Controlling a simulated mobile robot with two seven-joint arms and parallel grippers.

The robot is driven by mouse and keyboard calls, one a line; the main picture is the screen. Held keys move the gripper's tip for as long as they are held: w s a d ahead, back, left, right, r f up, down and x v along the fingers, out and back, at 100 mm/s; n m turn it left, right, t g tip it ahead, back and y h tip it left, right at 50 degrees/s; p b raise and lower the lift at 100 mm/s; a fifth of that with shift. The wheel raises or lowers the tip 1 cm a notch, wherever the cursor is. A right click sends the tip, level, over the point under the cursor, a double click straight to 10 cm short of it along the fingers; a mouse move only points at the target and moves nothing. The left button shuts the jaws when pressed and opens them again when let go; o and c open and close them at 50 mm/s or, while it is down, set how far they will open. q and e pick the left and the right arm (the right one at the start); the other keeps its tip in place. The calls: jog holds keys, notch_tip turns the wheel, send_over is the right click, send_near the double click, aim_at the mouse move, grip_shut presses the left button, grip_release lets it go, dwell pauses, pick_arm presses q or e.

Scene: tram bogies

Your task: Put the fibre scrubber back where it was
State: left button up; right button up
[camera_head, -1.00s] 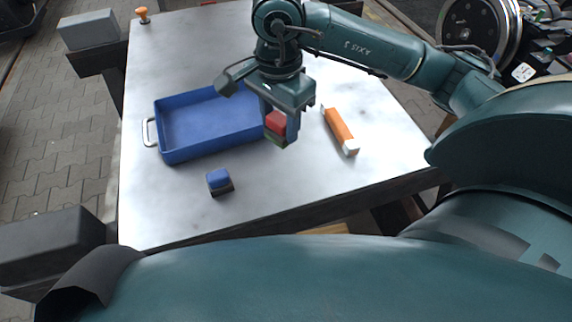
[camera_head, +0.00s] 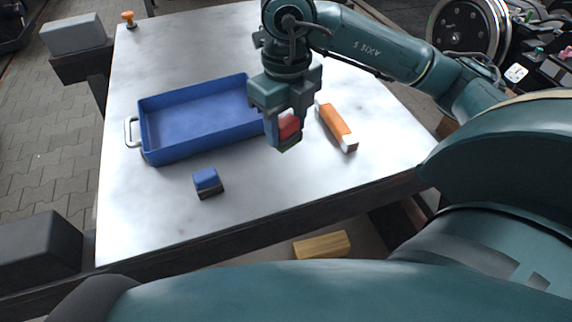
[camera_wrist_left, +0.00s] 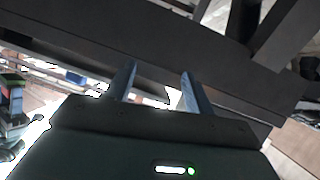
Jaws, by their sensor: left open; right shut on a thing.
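My right gripper (camera_head: 284,136) is shut on a small block with a red upper part and a dark green lower edge, which I take to be the fibre scrubber (camera_head: 289,126). It is held beside the right end of the blue tray, partly hidden by the fingers. Whether it touches the table I cannot tell. My left gripper shows only in the left wrist view (camera_wrist_left: 157,88), its two blue-grey fingers apart with nothing between them.
The blue tray (camera_head: 143,122) with a metal handle looks empty. A blue block with a dark base (camera_head: 207,182) lies in front of it. An orange and white bar (camera_head: 337,127) lies to the right. A wooden block (camera_head: 322,245) sits below the table's front edge. An orange knob (camera_head: 128,19) stands far left.

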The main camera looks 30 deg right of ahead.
aim_at(287, 120)
notch_tip(287, 120, down, 5)
jog(key=shift+r, duration=0.2)
pick_arm(q)
jog(key=shift+a+r+b, duration=0.15)
jog(key=shift+a+b, duration=0.05)
jog(key=shift+b, duration=0.1)
pick_arm(e)
jog(key=shift+f, duration=2.05)
jog(key=shift+f, duration=0.1)
jog(key=shift+f+b, duration=0.15)
jog(key=shift+b, duration=0.15)
jog(key=o, duration=1)
pick_arm(q)
jog(key=shift+s+r, duration=0.1)
pick_arm(e)
jog(key=shift+o, duration=0.2)
notch_tip(287, 120, up, 12)
jog(key=shift+r+p, duration=0.2)
jog(key=shift+p, duration=0.7)
pick_arm(q)
jog(key=shift+w+d+f, duration=0.25)
jog(key=shift+w+f, duration=0.05)
